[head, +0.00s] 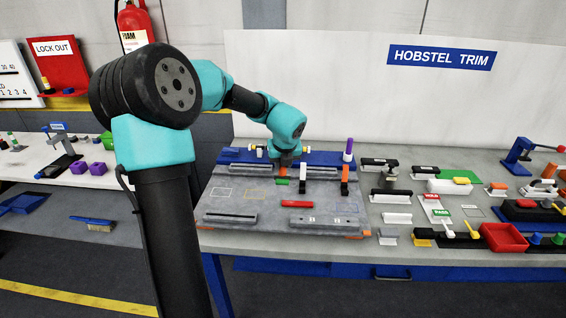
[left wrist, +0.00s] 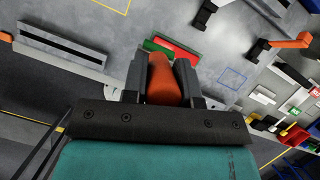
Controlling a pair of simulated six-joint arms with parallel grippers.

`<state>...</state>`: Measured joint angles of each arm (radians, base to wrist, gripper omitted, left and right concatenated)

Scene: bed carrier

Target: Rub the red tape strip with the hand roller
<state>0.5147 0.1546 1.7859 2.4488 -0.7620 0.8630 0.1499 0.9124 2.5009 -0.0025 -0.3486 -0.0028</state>
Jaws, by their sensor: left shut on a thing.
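The red tape strip (head: 297,204) lies on the grey bed, right of the middle in the head view. My left gripper (head: 285,160) is over the back part of the bed, behind the strip. In the left wrist view the gripper (left wrist: 160,72) is shut on an orange handle (left wrist: 160,88), which I take to be the hand roller. The roller's lower end is hidden. A red piece (left wrist: 176,48) with a green piece (left wrist: 153,46) beside it shows just beyond the fingers. Whether the roller touches anything cannot be told. My right gripper is in neither view.
A green piece (head: 281,182) lies behind the strip. Grey rails (head: 230,217) run along the bed's front. Upright black-and-orange clamps (head: 345,180) and a purple-topped post (head: 348,150) stand at the back right. Tools and a red bin (head: 503,237) crowd the table's right.

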